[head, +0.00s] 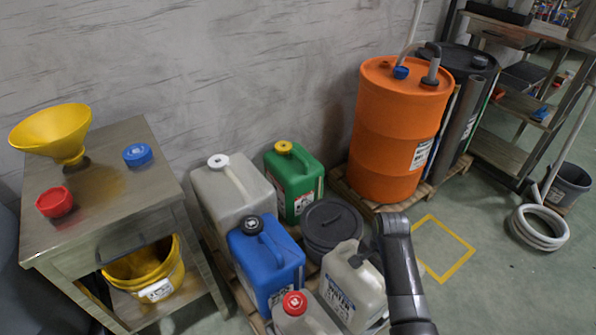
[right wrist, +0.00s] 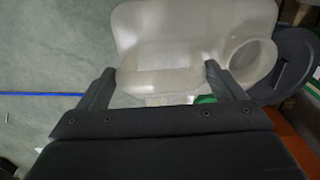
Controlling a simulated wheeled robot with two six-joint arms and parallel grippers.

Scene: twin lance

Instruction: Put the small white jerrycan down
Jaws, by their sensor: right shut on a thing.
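The small white jerrycan (head: 352,288), with dark lettering on its side, is at the front right of the group of cans. My right gripper (head: 368,250) reaches it from the right and is shut on its handle at the top. In the right wrist view, the two fingers (right wrist: 158,82) stand at either side of the pale handle of the jerrycan (right wrist: 195,25), and its round open mouth shows at the right. Whether its bottom rests on the pallet or hangs just above is hidden. My left gripper is not in view.
Beside it stand a blue can (head: 268,262), a dark lidded bucket (head: 332,228) and a red-capped can (head: 305,318). A yellow floor square (head: 462,262) lies empty to the right. An orange drum (head: 395,140) stands behind. A table (head: 125,215) is at left.

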